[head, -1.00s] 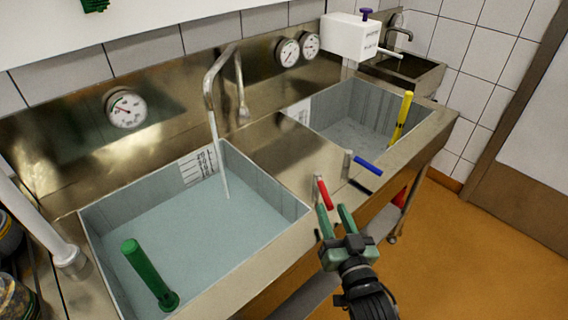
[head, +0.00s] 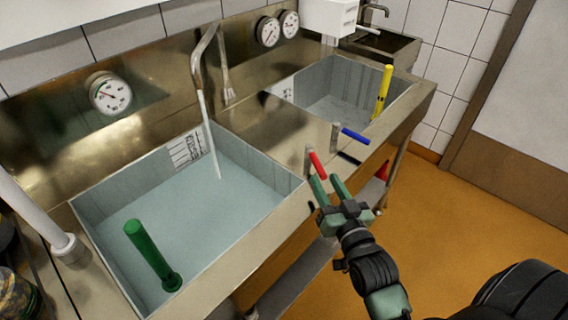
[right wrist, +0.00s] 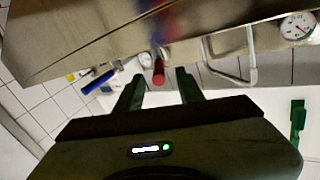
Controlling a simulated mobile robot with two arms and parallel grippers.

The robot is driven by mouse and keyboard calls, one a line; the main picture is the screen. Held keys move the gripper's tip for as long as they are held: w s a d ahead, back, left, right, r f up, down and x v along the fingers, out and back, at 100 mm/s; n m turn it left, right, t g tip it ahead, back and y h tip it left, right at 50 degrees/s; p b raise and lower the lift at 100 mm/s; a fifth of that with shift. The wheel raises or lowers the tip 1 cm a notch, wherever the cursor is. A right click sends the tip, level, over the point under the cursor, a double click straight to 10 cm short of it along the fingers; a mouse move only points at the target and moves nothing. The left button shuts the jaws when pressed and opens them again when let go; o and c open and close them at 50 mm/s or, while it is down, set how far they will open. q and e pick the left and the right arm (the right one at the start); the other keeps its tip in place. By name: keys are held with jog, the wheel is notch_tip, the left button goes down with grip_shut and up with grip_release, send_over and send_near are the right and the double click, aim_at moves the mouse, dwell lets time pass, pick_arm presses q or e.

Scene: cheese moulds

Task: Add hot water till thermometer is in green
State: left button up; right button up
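The red lever (head: 317,165) sits on the front rim beside the left basin (head: 112,253). My right gripper (head: 326,181) is open at its free end; in the right wrist view the red lever (right wrist: 158,72) shows between and beyond the parted fingers. The blue lever (head: 355,136) is just behind. A thin white stream (head: 209,135) falls from the bent spout (head: 197,60) into the water. A round dial (head: 110,93) on the back panel has a green patch near its upper left edge; its exact reading is too small to tell. My left gripper is out of view.
A green standpipe (head: 152,256) leans in the left basin. The right basin (head: 340,98) holds a yellow pipe (head: 383,90). Two more dials (head: 278,29) hang behind it. A white pipe (head: 40,225) stands at left. The orange floor (head: 450,215) at right is clear.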

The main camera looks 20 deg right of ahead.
aim_at(311, 152)
jog(key=shift+w+d+r, duration=0.1)
jog(key=shift+w, duration=0.05)
jog(key=w, duration=0.2)
jog(key=w+p, duration=0.1)
jog(key=w, duration=0.2)
jog(key=w+d, duration=0.1)
jog(key=w, duration=0.1)
jog(key=shift+w, duration=0.2)
grip_shut()
dwell(1.2)
